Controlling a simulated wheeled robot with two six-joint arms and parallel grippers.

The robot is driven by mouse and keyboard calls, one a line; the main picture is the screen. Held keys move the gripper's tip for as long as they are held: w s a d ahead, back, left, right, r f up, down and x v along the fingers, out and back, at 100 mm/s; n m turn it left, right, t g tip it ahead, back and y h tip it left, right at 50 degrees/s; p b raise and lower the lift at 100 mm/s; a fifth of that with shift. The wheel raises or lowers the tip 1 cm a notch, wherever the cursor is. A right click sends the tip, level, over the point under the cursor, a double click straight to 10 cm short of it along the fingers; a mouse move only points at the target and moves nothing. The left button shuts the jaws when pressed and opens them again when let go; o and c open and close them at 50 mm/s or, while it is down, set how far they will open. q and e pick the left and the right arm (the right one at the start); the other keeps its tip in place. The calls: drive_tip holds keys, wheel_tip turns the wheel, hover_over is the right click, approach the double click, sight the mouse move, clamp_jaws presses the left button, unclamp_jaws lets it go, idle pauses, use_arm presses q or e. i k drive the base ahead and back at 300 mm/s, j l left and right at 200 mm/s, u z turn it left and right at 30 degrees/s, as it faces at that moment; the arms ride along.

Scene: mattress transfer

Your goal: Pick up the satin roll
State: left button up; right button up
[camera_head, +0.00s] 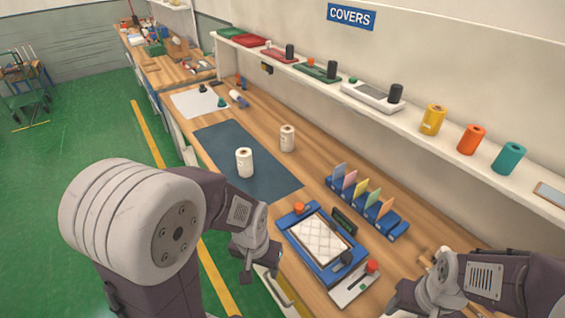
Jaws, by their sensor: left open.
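Two white rolls stand upright on the wooden bench. One white roll (244,162) is on the dark blue mat (222,140), and the other white roll (287,138) stands farther right, by the mat's right edge. A yellow roll (432,119), an orange roll (471,139) and a teal roll (508,158) stand on the wall shelf. I cannot tell which roll is satin. My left gripper (261,272) is open and empty at the bench's front edge, well nearer than the white rolls. My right gripper (408,302) is low at the right; its fingers are not clear.
A blue frame (292,232) with a quilted white pad lies near my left gripper. A blue rack (398,227) with coloured cards stands behind it. The shelf (335,84) under the COVERS sign (351,16) carries trays and dark cylinders. The mat is mostly clear.

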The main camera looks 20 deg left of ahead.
sight(244, 154)
drive_tip(key=u, duration=1.05)
drive_tip(key=i+j+z, duration=0.15)
drive_tip(key=i+j, duration=0.15)
drive_tip(key=i+j+z, duration=0.3)
drive_tip(key=i+j, duration=0.2)
drive_tip(key=j, duration=0.2)
drive_tip(key=i+j+z, duration=0.15)
drive_tip(key=j, duration=0.25)
drive_tip(key=i+j+z, duration=0.15)
drive_tip(key=i+j, duration=0.15)
drive_tip(key=j, duration=0.15)
drive_tip(key=i+j+z, duration=0.15)
drive_tip(key=j, duration=0.3)
drive_tip(key=i+j+z, duration=0.15)
drive_tip(key=j, duration=0.3)
drive_tip(key=i+j+z, duration=0.15)
drive_tip(key=j, duration=0.35)
